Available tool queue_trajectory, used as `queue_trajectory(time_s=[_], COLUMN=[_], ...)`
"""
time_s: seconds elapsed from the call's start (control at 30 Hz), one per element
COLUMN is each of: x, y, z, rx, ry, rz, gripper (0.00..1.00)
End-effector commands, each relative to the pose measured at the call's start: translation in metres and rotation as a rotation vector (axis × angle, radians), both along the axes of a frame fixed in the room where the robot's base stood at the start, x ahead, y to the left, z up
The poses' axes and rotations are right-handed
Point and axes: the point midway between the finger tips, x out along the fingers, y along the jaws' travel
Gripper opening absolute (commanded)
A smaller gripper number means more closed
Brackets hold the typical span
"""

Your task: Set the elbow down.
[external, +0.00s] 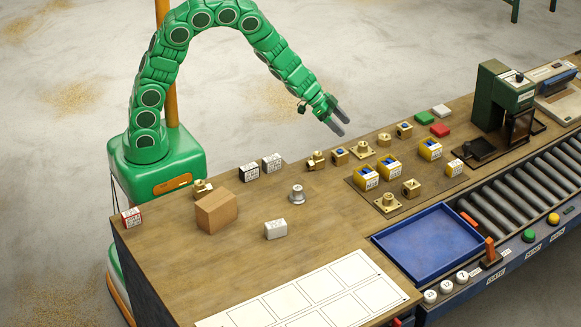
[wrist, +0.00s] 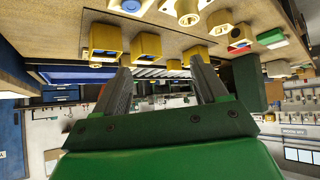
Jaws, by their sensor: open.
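My gripper (external: 341,126) is open and empty, above the far edge of the bench in the external view. In the wrist view its two fingers (wrist: 160,68) are spread with nothing between them. Several small brass fittings stand on the bench. One with a side outlet (external: 316,160) looks like an elbow and stands below and left of my gripper, apart from it. Another elbow-like brass piece (external: 202,187) lies at the left, behind a cardboard box. I cannot tell for certain which is the elbow.
A cardboard box (external: 216,212), a grey metal knob-like part (external: 297,194) and white labelled blocks stand at left. A brown mat (external: 372,203) holds yellow boxes and fittings. A blue tray (external: 428,243), roller conveyor (external: 513,190) and green press (external: 497,95) lie right. The white grid sheet (external: 310,297) is empty.

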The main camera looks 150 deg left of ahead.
Motion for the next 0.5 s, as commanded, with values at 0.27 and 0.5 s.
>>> queue_trajectory(time_s=[0.27, 0.5], x=[0.01, 0.01], y=[-0.021, -0.061], z=[0.01, 0.012], rx=[-0.126, -0.241], ry=[0.083, 0.132], rz=[0.351, 0.594], gripper=[0.72, 0.72])
